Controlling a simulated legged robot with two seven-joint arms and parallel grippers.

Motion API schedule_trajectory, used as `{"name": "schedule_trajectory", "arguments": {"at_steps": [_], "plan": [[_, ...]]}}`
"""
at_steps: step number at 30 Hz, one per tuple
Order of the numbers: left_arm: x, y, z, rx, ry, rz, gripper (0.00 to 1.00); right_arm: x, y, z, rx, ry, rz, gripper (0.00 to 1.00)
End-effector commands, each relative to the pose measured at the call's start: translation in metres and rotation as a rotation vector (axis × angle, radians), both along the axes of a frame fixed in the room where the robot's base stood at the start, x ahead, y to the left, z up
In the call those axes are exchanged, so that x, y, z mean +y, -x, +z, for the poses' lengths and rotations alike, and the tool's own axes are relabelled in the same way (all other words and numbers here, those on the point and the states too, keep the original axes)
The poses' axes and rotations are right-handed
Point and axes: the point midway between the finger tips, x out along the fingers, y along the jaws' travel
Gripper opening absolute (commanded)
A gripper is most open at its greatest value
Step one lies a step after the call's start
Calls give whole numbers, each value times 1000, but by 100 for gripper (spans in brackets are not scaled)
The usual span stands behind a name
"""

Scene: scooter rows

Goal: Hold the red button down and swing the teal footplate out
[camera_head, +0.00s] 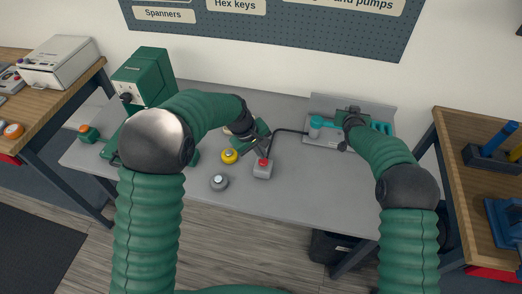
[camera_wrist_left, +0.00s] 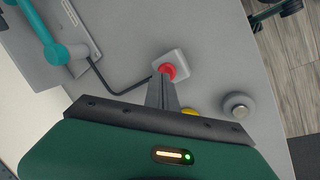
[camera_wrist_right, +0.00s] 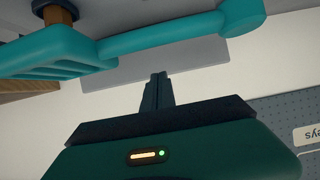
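The red button (camera_head: 263,162) sits on a small pale box with a dark cable, near the middle of the table. My left gripper (camera_head: 264,152) is shut, its fingertips at the button; in the left wrist view the button (camera_wrist_left: 168,71) shows just beyond the tips. I cannot tell whether it is pressed. The teal footplate (camera_head: 382,128), slotted, is at the right back, joined by a teal arm to a round hub (camera_head: 316,122). My right gripper (camera_head: 346,122) is shut and empty beside the arm. In the right wrist view the footplate (camera_wrist_right: 55,55) lies beyond the fingertips, apparently apart.
A yellow round knob (camera_head: 229,156) and a grey round knob (camera_head: 219,182) stand left of the button box. A green machine (camera_head: 145,75) stands at the table's left back. A pegboard (camera_head: 290,35) hangs behind. The table's front right is clear.

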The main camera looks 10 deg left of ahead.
Motion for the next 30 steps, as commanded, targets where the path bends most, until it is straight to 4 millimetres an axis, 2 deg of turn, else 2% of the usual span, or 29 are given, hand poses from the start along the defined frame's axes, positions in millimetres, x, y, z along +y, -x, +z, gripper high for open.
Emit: {"name": "schedule_trajectory", "arguments": {"at_steps": [30], "plan": [[0,0,-30,2,1,-1,0,0,0,0,0,0,0,0]]}}
